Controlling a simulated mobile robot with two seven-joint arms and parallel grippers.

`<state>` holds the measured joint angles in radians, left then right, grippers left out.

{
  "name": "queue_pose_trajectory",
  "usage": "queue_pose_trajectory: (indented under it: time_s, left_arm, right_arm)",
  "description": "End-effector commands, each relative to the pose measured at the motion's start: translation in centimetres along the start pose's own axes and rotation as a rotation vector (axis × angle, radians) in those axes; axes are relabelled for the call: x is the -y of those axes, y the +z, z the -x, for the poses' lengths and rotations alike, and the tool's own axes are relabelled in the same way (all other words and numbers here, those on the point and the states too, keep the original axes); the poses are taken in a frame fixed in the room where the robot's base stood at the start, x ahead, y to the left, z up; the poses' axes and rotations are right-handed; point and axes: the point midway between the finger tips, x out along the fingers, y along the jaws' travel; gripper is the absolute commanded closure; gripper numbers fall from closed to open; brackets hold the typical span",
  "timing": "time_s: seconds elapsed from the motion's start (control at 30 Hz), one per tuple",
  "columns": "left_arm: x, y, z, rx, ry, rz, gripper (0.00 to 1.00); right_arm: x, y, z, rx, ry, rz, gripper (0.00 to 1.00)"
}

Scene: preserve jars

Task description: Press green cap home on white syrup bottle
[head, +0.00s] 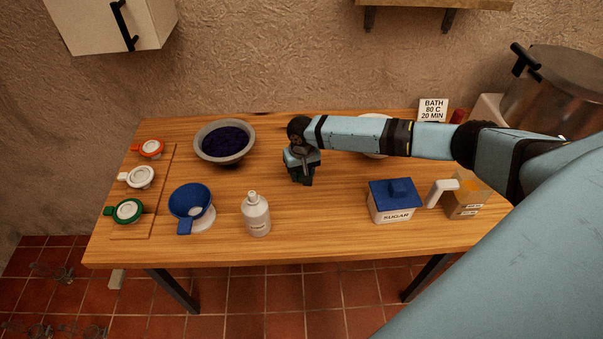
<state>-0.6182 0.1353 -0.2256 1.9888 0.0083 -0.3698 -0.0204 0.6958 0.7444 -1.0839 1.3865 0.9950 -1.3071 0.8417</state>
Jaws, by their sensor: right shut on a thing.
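The white syrup bottle (257,215) stands upright near the front of the table, left of centre. Its narrow neck points up, and no green shows on it. My right gripper (301,178) points down over the table, behind the bottle and to its right, apart from it. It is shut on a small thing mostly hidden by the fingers. A dark greenish patch shows there, which looks like the green cap, but its outline is unclear. My left gripper is out of view.
Orange, white and green ringed lids (127,211) lie on a board at far left. A blue-lidded sugar box (395,202) and a jug (465,197) stand right.

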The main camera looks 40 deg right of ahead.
Motion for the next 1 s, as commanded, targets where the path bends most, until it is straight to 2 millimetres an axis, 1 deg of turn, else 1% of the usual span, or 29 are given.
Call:
queue_pose_trajectory:
  time_s: [0.17,0.27,0.37,0.47,0.6,0.8,0.9,1.0]
  left_arm:
    - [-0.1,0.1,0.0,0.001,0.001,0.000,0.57]
    - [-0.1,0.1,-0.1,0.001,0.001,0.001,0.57]
    - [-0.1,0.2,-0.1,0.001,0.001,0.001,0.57]
    - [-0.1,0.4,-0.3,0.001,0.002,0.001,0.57]
    - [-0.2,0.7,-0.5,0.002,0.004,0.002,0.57]
    - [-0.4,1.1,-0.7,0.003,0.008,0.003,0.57]
    - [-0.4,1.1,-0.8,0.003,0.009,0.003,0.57]
    - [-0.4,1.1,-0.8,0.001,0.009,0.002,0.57]
  right_arm:
    - [0.0,0.0,0.5,-0.001,0.000,0.000,0.80]
    - [0.0,-0.1,1.3,-0.001,-0.001,0.000,0.80]
    - [0.0,0.0,2.9,-0.002,-0.001,0.001,0.80]
    - [0.0,-0.1,5.4,-0.004,-0.001,0.001,0.80]
    - [0.0,-0.1,9.8,-0.005,-0.002,0.001,0.80]
    - [0.0,-0.1,15.2,-0.004,-0.001,0.002,0.80]
    - [0.0,0.0,17.2,-0.003,-0.001,0.000,0.80]
    - [0.0,-0.1,18.7,-0.002,-0.001,0.000,0.80]
